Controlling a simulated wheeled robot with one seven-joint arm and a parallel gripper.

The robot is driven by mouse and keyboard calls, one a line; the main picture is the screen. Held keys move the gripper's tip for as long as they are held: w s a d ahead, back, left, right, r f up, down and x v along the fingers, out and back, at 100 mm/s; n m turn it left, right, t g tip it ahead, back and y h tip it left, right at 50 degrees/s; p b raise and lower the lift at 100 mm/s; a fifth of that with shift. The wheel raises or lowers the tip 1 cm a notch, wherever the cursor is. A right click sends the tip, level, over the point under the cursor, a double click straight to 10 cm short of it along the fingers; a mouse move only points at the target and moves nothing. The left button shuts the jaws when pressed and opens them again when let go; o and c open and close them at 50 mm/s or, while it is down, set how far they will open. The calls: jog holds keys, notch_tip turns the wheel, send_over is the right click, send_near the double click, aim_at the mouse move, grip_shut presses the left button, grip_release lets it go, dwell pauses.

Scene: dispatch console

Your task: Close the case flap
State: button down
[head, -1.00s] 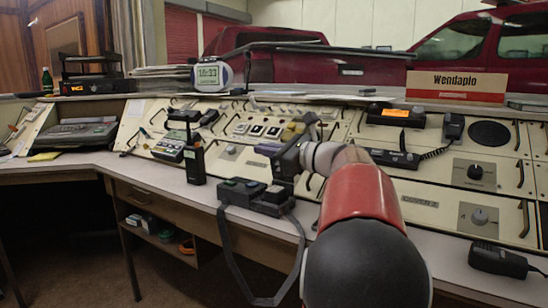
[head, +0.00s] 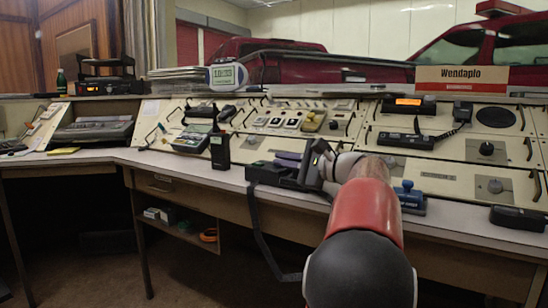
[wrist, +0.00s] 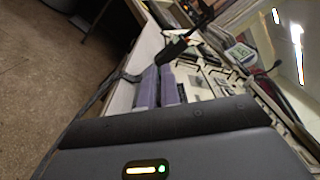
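A black radio (head: 220,150) stands to the left. A blue object (head: 409,197) sits right of my arm. Bare desk lies further left.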

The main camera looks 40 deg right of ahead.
jog(key=shift+a+f, duration=0.1)
jog(key=shift+f, duration=0.9)
jog(key=c, duration=1.6)
grip_release()
jog(key=shift+c, duration=0.2)
jog(key=shift+s+d, duration=0.2)
jog(key=shift+s, duration=0.05)
jog(key=v, duration=0.7)
jog(key=shift+s, duration=0.1)
